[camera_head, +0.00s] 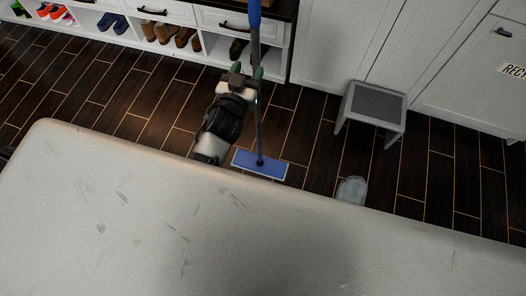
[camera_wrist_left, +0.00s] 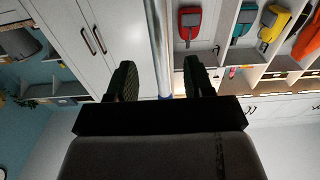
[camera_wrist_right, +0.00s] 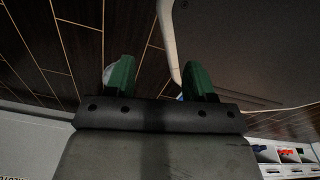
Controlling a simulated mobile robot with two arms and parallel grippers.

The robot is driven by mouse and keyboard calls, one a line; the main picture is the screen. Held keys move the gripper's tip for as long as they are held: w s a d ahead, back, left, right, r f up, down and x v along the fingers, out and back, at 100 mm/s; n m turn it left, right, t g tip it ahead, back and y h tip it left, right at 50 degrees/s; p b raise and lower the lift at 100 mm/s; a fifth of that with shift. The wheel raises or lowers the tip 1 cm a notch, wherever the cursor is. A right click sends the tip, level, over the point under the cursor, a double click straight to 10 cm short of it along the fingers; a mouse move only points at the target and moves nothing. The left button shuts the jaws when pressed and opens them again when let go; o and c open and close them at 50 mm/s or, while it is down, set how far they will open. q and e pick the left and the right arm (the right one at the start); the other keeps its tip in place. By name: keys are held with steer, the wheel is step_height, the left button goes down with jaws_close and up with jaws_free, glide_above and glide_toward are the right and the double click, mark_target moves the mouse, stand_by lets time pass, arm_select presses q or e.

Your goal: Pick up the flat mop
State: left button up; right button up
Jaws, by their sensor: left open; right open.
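The flat mop stands upright on the dark floor in the head view, with a blue flat head (camera_head: 274,169), a grey pole (camera_head: 258,118) and a blue upper grip (camera_head: 255,14). My left gripper (camera_head: 248,70) is open at the pole, below the blue grip. In the left wrist view the pole (camera_wrist_left: 157,40) shows in the gap between the two open fingers (camera_wrist_left: 160,72). Whether it touches a finger I cannot tell. My right gripper (camera_wrist_right: 159,64) is open and empty in the right wrist view, with dark floor and a pale underside beyond it. The head view does not show it.
A grey step stool (camera_head: 378,102) stands right of the mop. A pale rounded object (camera_head: 352,190) lies on the floor nearer. A white shoe cubby (camera_head: 210,45) and white cabinets (camera_head: 335,45) line the back. Floor left of the mop is clear.

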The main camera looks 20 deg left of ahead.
mark_target(255, 56)
arm_select(q)
steer(key=w, duration=0.2)
steer(key=shift+w+a, duration=0.1)
steer(key=shift+w, duration=0.2)
steer(key=shift+w+r, duration=0.1)
steer(key=shift+w, duration=0.45)
steer(key=w, duration=0.3)
steer(key=shift+w+d, duration=0.25)
steer(key=shift+w, duration=0.6)
arm_select(e)
steer(key=shift+s+a, duration=0.1)
steer(key=shift+s, duration=0.65)
arm_select(q)
steer(key=shift+r, duration=0.1)
jaws_close()
